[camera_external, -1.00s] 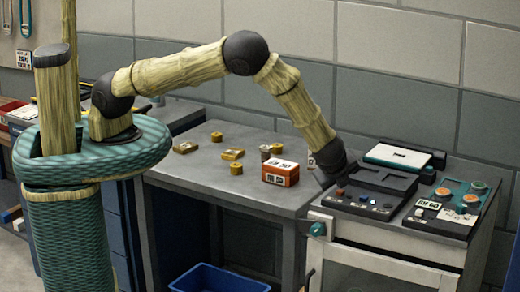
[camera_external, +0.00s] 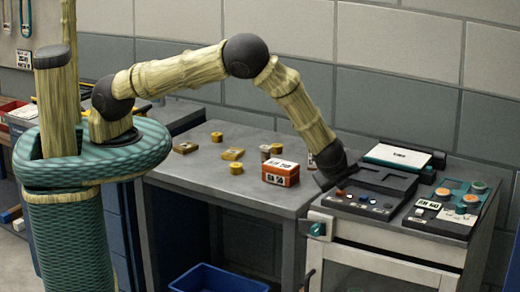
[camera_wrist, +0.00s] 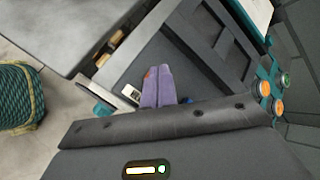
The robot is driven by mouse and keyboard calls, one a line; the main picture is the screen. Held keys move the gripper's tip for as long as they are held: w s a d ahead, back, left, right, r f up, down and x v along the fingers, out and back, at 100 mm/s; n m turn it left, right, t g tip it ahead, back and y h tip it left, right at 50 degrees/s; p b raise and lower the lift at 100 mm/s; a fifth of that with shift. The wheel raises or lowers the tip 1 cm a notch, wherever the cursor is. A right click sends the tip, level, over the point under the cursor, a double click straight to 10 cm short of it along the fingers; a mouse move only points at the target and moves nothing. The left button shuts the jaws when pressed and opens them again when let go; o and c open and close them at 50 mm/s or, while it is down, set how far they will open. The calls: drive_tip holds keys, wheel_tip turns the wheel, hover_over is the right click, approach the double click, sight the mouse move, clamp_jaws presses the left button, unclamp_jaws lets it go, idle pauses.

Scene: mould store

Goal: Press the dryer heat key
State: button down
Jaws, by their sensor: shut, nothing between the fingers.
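The dark control panel (camera_external: 354,210) lies on top of the light cabinet and has a row of small keys. An orange-red key sits at its left end; in the wrist view a bit of orange (camera_wrist: 147,74) shows right at my fingertips. I cannot read any marking that tells which key is for heat. My gripper (camera_wrist: 158,70) has its two purple fingers shut together and empty, pointing down at the panel. The fingertips are at or very close to the orange key; I cannot tell whether they touch it.
A second panel with orange and teal buttons (camera_external: 443,195) stands to the right. A white-topped device (camera_external: 398,157) is behind. An orange box (camera_external: 281,173) and several brass pieces lie on the grey table (camera_external: 215,180) to the left. A teal knob (camera_external: 318,229) is on the cabinet front.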

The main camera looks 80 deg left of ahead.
drive_tip(key=shift+r+p, duration=0.4)
drive_tip(key=shift+r, duration=0.5)
wheel_tip(320, 180, up, 6)
drive_tip(key=p, duration=0.3)
drive_tip(key=shift+p, duration=0.3)
